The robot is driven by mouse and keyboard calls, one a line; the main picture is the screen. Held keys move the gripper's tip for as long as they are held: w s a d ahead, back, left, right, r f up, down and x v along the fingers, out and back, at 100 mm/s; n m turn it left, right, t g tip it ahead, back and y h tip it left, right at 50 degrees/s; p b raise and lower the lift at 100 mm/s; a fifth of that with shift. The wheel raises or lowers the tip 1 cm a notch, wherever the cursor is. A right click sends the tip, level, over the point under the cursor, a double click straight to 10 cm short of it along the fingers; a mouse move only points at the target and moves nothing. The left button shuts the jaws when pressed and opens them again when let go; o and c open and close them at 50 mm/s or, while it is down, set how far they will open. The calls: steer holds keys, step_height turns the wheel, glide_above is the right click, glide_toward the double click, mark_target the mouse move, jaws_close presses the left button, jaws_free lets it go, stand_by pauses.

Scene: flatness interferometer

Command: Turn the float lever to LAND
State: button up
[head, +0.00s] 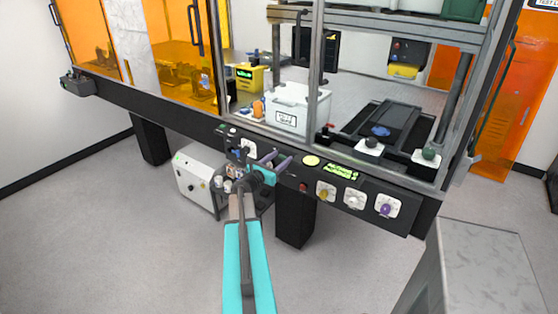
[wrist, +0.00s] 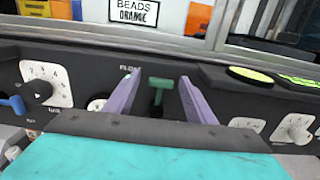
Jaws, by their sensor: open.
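A green T-shaped lever (wrist: 160,88) stands out from the dark control panel in the wrist view. A label starting with "FLO" is printed just left of it, partly hidden by a finger, so I take this as the float lever. My gripper (wrist: 158,79) is open, with its two purple fingers on either side of the lever and a gap to each. The lever's lower part and any LAND mark are hidden or unreadable.
A white dial (wrist: 60,82) and a blue handle (wrist: 14,104) are left of my gripper. A frame post (head: 313,100) rises behind the panel.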

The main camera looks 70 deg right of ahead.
steer(key=c, duration=1)
steer(key=shift+s+a+f, duration=0.1)
steer(key=shift+a, duration=0.05)
steer(key=shift+c, duration=0.2)
steer(key=shift+b, duration=0.45)
